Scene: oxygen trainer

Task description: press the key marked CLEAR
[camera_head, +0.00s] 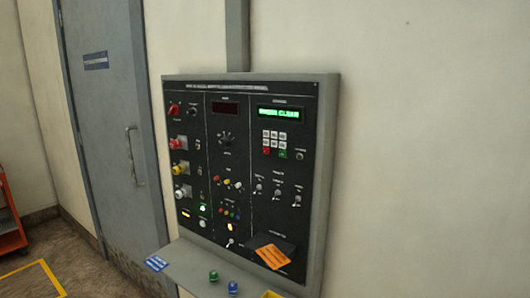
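The wall panel (223,230) is black in a grey frame. Its small keypad (274,139) sits at the upper right, with white keys above a red key (266,151) and a green key (282,154). The key labels are too small to read, so I cannot tell which one is marked CLEAR. A lit green display (279,114) above the keypad shows text that seems to end in CLEAR. Neither of my grippers is in view.
A grey ledge (187,265) below the panel holds a green knob (213,276) and a blue knob (233,288). An orange tag (272,256) hangs at the panel's lower right. A grey door (105,115) is at left, an orange cart (9,215) at the far left.

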